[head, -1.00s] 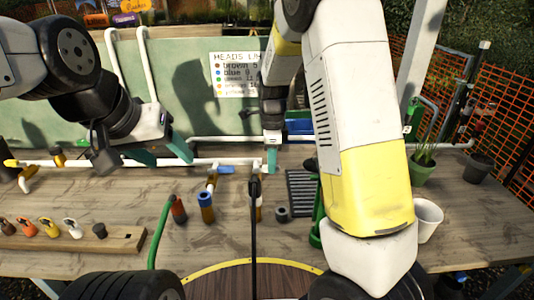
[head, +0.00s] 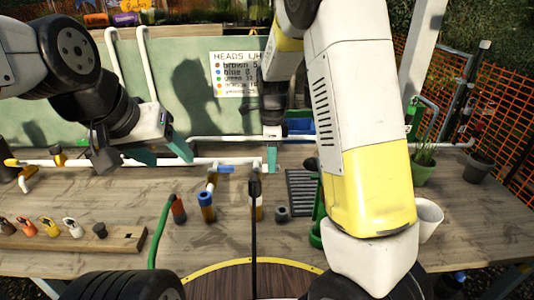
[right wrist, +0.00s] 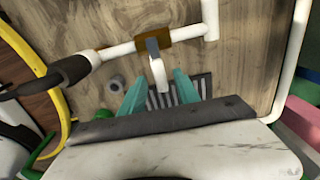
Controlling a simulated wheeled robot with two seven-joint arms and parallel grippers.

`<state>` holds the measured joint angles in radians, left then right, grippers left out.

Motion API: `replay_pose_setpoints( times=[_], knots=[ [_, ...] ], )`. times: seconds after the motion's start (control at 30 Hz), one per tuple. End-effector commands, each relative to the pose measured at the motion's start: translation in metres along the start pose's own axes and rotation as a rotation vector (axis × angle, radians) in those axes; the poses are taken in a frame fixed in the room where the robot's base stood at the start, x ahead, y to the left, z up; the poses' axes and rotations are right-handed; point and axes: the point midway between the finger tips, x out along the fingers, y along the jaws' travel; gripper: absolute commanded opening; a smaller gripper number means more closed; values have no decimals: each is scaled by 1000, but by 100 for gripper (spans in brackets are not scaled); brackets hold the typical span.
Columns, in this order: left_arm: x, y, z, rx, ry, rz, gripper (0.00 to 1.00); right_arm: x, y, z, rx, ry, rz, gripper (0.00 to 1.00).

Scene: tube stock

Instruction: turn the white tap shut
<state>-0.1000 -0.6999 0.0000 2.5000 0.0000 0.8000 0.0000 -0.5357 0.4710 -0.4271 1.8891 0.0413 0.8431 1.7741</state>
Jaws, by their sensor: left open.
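The white tap shows in the right wrist view as a brass body (right wrist: 181,37) on a white pipe, with a grey-and-white lever (right wrist: 157,72) pointing toward my right gripper (right wrist: 158,94). The two teal fingers of that gripper are apart, one on each side of the lever's end, with narrow gaps visible. In the head view my right gripper (head: 272,158) is low over the pipe and hides most of this tap. My left gripper (head: 163,154) is open and empty above the left part of the pipe.
A blue tap handle (head: 227,169) sits just left of my right gripper. A black hose (head: 254,225) runs up in front. A dark grate (head: 301,192), a white cup (head: 429,219) and a wooden block with several coloured heads (head: 120,240) are on the bench.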

Motion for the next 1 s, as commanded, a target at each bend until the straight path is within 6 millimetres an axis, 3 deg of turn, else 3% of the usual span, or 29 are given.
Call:
replay_pose_setpoints(
  times=[0.33, 0.83, 1.0],
  knots=[
    [0, 0, 0, 0, 0, 0, 59, -57, -1, 1, 0, -3, -4, 38],
    [0, 0, 0, 0, 0, 0, 59, -69, 1, -1, -8, -6, -3, 38],
    [0, 0, 0, 0, 0, 0, 59, -89, 17, -12, -142, -63, -38, 38]
  ],
)
